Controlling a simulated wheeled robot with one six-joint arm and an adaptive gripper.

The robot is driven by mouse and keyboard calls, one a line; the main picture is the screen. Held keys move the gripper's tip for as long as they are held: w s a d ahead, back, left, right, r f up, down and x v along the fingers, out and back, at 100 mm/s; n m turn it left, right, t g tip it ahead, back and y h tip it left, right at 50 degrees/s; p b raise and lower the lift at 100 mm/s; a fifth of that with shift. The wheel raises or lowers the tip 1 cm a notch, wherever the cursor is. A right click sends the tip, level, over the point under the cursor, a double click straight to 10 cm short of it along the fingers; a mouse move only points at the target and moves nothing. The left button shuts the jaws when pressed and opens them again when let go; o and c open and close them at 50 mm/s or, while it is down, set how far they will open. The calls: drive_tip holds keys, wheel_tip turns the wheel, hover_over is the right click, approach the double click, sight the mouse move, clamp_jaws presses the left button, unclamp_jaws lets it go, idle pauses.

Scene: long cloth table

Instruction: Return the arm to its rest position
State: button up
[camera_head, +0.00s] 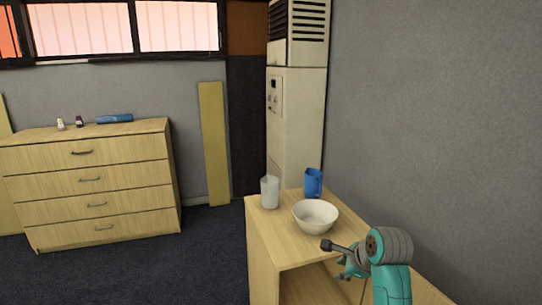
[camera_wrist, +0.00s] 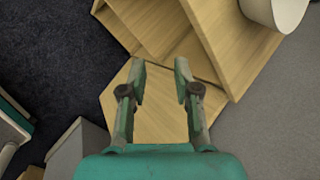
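My gripper (camera_wrist: 161,70) shows in the wrist view with its two fingers apart and nothing between them. It points down past the open side of a wooden shelf unit (camera_wrist: 215,40). In the head view my teal and grey arm is at the lower right, in front of the unit (camera_head: 270,236). The gripper end there is small and partly hidden by the wrist. A white bowl (camera_head: 316,215) stands on the unit's top, just behind my wrist; its side also shows at the top right of the wrist view (camera_wrist: 284,12).
A whitish cup (camera_head: 269,192) and a blue mug (camera_head: 313,182) stand behind the bowl. A grey wall (camera_head: 440,120) is close on the right. A drawer chest (camera_head: 90,185) with small items stands at far left. Dark floor (camera_head: 205,255) between is clear.

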drive_tip(key=s+a+f+n+t+h, duration=0.1)
drive_tip(key=s+f+n+t, duration=0.4)
drive_tip(key=s+f, duration=1.4)
drive_tip(key=s+f+n+t+h, duration=0.15)
drive_tip(key=s+n, duration=0.85)
drive_tip(key=s, duration=1.4)
drive_tip(key=s+r+n+t, duration=0.1)
drive_tip(key=s+r+n, duration=0.5)
drive_tip(key=s+r, duration=0.4)
drive_tip(key=v, duration=0.3)
drive_tip(key=shift+s, duration=0.3)
drive_tip(key=shift+f+t, duration=0.15)
drive_tip(key=shift+t, duration=0.1)
